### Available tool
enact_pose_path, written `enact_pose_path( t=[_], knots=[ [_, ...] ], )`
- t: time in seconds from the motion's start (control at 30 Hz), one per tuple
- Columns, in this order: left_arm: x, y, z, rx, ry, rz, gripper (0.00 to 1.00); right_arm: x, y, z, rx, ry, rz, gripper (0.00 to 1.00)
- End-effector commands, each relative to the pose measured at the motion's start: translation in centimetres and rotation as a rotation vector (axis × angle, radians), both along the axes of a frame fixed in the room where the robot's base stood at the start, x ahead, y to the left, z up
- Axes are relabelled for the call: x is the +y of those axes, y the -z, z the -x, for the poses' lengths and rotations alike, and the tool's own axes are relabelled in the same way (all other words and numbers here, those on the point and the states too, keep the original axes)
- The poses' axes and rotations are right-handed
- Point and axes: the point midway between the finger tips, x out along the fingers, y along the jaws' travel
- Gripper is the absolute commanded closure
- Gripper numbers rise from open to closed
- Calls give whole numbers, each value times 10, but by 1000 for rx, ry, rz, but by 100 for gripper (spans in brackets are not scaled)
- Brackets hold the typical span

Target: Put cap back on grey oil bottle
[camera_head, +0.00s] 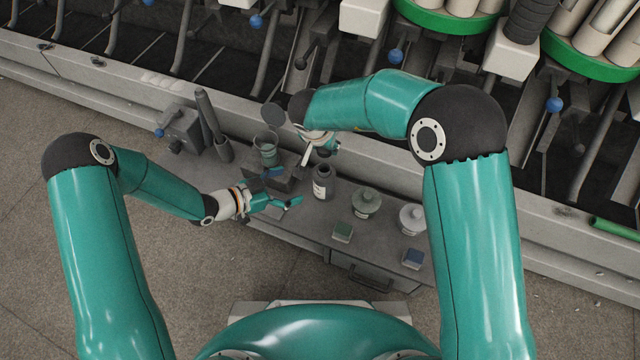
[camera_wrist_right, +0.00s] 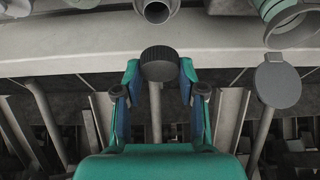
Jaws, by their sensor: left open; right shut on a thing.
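The grey oil bottle (camera_head: 322,185) stands upright on the grey bench left of two lidded jars, with a pale label and its mouth uncovered. In the right wrist view its open mouth (camera_wrist_right: 156,12) shows at the top edge. My right gripper (camera_wrist_right: 160,72) is shut on a dark ribbed cap (camera_wrist_right: 160,62), held apart from the bottle mouth. In the head view my right gripper (camera_head: 325,146) is above and behind the bottle, and the cap is hard to make out there. My left gripper (camera_head: 287,187) is open and empty, just left of the bottle.
A greenish cup (camera_head: 266,150) with a raised round lid (camera_head: 274,115) stands behind my left gripper. A green-grey jar (camera_head: 366,203), a white jar (camera_head: 412,217), a green block (camera_head: 342,232) and a blue block (camera_head: 413,258) stand right of the bottle. The winder runs behind.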

Motion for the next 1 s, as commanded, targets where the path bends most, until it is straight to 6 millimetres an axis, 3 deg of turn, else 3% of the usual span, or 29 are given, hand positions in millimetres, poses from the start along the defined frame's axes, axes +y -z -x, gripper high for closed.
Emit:
enact_pose_path(
  t=[0.37, 1.0],
  knots=[
    [-10, 4, -6, 2, 1, 0, 8, -1, 0, 0, 1, 0, -1, 71],
    [-87, 42, -54, 2, -1, 0, 8, 0, 0, 0, 1, -1, -1, 71]
  ],
)
